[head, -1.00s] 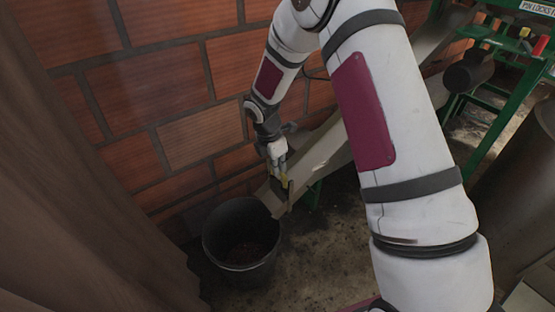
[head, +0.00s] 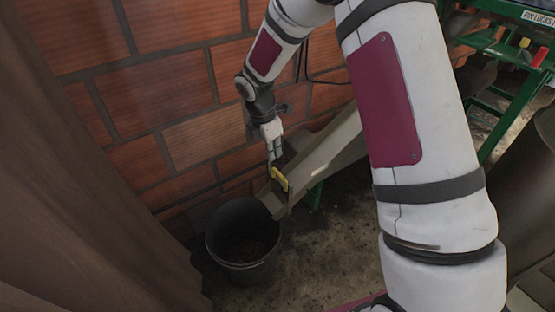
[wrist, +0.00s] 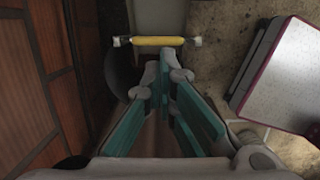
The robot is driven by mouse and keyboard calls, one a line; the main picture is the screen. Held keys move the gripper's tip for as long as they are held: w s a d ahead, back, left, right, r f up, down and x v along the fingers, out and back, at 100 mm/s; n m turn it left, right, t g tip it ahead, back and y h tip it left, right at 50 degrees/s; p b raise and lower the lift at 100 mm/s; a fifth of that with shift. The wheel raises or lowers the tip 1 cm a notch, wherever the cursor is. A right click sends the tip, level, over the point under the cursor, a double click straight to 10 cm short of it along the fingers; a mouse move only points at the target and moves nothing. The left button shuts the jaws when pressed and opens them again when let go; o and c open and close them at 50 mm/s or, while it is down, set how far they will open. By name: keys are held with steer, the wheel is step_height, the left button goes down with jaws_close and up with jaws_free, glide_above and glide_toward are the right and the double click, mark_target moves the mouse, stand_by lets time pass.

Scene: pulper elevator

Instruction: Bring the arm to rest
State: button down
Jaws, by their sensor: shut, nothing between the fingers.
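My gripper (head: 270,172) hangs at the end of my arm, beside the brick wall and just above left of the yellow handle (head: 281,179). Its fingers are shut and empty. The yellow handle sits near the lower end of the grey chute (head: 330,150). I cannot tell the depth of that gap.
A dark bucket (head: 245,277) with reddish-brown contents stands under the chute's lower end. The brick wall (head: 170,80) runs close behind my gripper. A brown curtain-like surface (head: 70,180) fills the left. A green frame (head: 505,130) and dark cylinder (head: 530,175) stand right.

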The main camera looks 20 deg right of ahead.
steer(key=shift+s+a+r+p, duration=0.1)
steer(key=shift+a+r+p, duration=0.1)
steer(key=shift+r, duration=0.95)
steer(key=shift+a+r+p, duration=0.1)
steer(key=shift+a+r, duration=0.1)
steer(key=shift+r, duration=0.95)
steer(key=s+d+r+m, duration=0.3)
steer(key=s+r+m, duration=0.2)
steer(key=s+r, duration=0.35)
steer(key=s+d+r+m, duration=0.2)
steer(key=s+r+m, duration=0.3)
steer(key=s+r, duration=0.35)
steer(key=s+r+m+y, duration=0.25)
steer(key=s+m, duration=0.95)
steer(key=s, duration=1.1)
step_height(320, 180, up, 16)
steer(key=t+p, duration=0.3)
steer(key=p, duration=1)
steer(key=shift+w+a+p, duration=0.15)
steer(key=shift+p, duration=0.25)
